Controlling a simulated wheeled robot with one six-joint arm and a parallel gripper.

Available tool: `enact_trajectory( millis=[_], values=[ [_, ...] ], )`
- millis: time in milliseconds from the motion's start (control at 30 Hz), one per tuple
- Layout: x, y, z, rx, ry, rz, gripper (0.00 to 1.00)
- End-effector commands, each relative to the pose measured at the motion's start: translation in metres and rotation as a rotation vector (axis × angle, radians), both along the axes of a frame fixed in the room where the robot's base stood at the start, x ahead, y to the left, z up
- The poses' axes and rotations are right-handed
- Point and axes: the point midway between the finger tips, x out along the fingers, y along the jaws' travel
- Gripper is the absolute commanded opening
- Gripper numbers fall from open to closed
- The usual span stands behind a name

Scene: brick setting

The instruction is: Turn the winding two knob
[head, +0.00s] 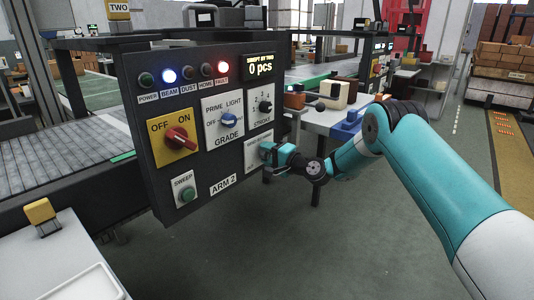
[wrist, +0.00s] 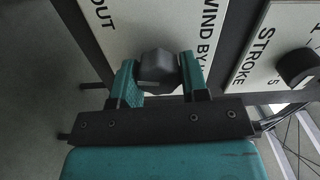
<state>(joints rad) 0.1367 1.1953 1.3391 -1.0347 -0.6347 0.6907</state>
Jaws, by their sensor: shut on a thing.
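The knob (wrist: 158,68) is dark grey and faceted, on a white plate (wrist: 118,22) whose partly cut text reads "WIND BY" and "OUT" in the wrist view. My gripper (wrist: 160,76) is shut on this knob, with one teal finger on each side. In the head view my gripper (head: 268,153) is at the lower right of the dark control panel (head: 228,186), in front of a small white plate (head: 258,141). That plate's label is too small to read surely, and the knob is hidden there by the gripper.
The BEAM lamp is blue, the FAULT lamp red. The display (head: 261,67) reads 0 pcs. Floor below is clear.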

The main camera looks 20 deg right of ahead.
Motion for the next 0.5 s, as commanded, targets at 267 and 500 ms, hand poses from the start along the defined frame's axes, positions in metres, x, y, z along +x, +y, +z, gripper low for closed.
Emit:
enact_trajectory(
  millis=[267,500],
  values=[
    [-0.0010,0.0019,-0.0015,0.010,0.010,0.005,0.17],
    [-0.0010,0.0018,-0.0015,0.008,0.009,0.005,0.55]
  ],
)
